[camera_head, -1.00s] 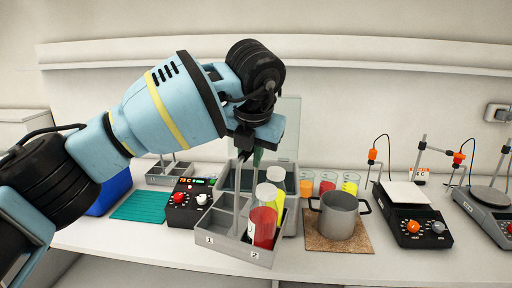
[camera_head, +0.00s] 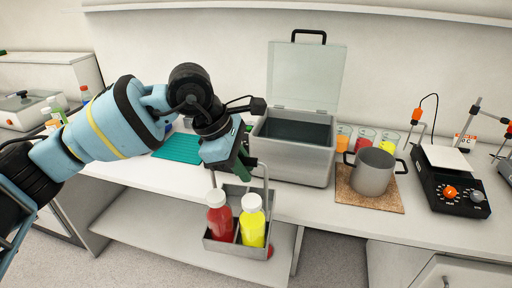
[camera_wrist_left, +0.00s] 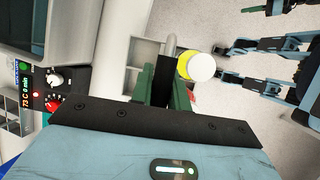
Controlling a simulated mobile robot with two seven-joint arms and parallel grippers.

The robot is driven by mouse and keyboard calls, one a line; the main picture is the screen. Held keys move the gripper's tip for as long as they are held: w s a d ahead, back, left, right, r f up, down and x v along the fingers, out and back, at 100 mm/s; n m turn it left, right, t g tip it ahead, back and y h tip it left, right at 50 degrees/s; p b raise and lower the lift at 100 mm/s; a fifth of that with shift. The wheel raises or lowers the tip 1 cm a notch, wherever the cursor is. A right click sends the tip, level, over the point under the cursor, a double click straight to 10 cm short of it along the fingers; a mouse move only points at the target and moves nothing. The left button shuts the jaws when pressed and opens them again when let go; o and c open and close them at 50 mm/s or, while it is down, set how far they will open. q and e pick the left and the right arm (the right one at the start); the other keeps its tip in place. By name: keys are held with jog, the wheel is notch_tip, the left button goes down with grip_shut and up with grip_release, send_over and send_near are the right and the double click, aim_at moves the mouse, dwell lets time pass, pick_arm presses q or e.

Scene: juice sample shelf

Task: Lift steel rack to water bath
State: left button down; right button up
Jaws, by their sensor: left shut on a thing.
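The steel rack (camera_head: 222,247) is a grey open tray with compartments and a tall handle. It holds a red bottle (camera_head: 220,215) and a yellow bottle (camera_head: 252,222), both white-capped. My left gripper (camera_head: 244,166) is shut on the rack's handle, and the rack hangs in front of the bench edge. In the left wrist view the green fingers (camera_wrist_left: 167,85) grip the handle (camera_wrist_left: 170,45), with the yellow bottle's white cap (camera_wrist_left: 202,67) beside it. The water bath (camera_head: 293,155) stands on the bench behind and right of the rack, its clear lid (camera_head: 305,75) raised.
A pot (camera_head: 373,172) on a brown mat (camera_head: 365,198) and several colored beakers stand right of the bath. A lower shelf (camera_head: 165,228) shows behind the rack.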

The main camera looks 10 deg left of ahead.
pick_arm(q)
jog(key=s+a+f+m+g+y, duration=0.1)
jog(key=s+a+f+m+g, duration=0.2)
jog(key=f+m, duration=0.4)
jog(key=s+a+f+m+g+y, duration=0.1)
jog(key=s+a+f+m+g, duration=0.2)
jog(key=s+a+f+m, duration=0.3)
jog(key=shift+a+f+m+g, duration=0.3)
jog(key=shift+a+f+m, duration=0.15)
jog(key=shift+m, duration=1.75)
pick_arm(e)
jog(key=shift+s+d+f, duration=0.35)
jog(key=shift+s+f, duration=0.25)
jog(key=shift+f, duration=0.2)
pick_arm(q)
jog(key=shift+d, duration=0.1)
pick_arm(e)
jog(key=shift+d, duration=0.1)
